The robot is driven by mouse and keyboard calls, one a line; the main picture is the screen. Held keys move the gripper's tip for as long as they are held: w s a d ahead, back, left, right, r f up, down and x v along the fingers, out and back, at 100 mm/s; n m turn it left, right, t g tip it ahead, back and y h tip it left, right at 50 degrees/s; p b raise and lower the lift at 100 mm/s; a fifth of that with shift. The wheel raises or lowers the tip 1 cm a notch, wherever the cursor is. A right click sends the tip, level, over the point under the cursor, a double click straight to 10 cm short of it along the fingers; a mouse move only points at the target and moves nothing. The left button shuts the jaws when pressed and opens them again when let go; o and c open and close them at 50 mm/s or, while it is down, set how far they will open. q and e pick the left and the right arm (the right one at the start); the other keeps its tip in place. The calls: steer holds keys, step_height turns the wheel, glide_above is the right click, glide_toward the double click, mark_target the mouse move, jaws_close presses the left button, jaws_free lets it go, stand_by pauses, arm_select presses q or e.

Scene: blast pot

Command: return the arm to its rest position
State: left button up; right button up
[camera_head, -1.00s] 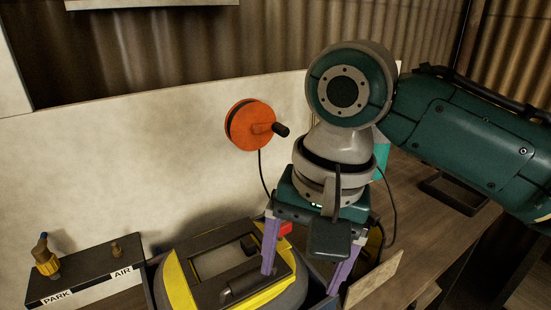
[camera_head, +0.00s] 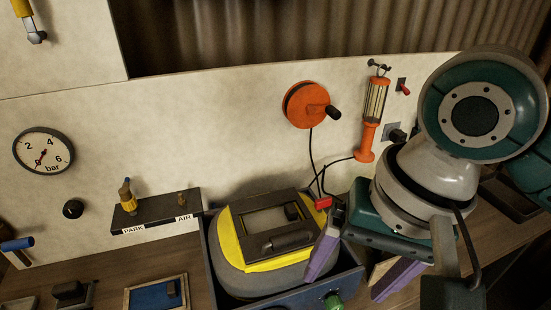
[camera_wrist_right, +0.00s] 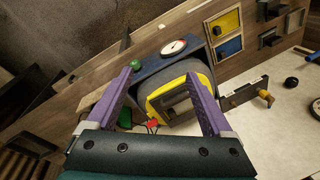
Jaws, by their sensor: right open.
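My right arm comes in from the right in the head view. Its gripper (camera_head: 358,262) has purple fingers, spread apart with nothing visible between them. It hangs at the right side of the yellow and grey pot (camera_head: 262,275), above the edge of the dark blue box (camera_head: 345,278) that holds the pot. In the right wrist view the open fingers (camera_wrist_right: 160,105) show at both sides, with the pot (camera_wrist_right: 172,88) beyond and between them. My left gripper is not in view.
An orange reel (camera_head: 305,103) and an orange lamp (camera_head: 369,120) are on the pale back panel, with a cable hanging near the gripper. A red connector (camera_head: 323,203) is close to the left finger. A PARK/AIR block (camera_head: 155,213) and a gauge (camera_head: 43,152) are on the left.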

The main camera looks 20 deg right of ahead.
steer(key=s+d+n+t+h, duration=0.1)
steer(key=s+d+n+t, duration=0.15)
steer(key=s+n, duration=0.75)
step_height(320, 180, up, 15)
steer(key=s+d+m+p, duration=0.1)
steer(key=m+p, duration=0.1)
steer(key=p, duration=1.2)
steer(key=shift+s, duration=0.3)
steer(key=shift+g, duration=0.25)
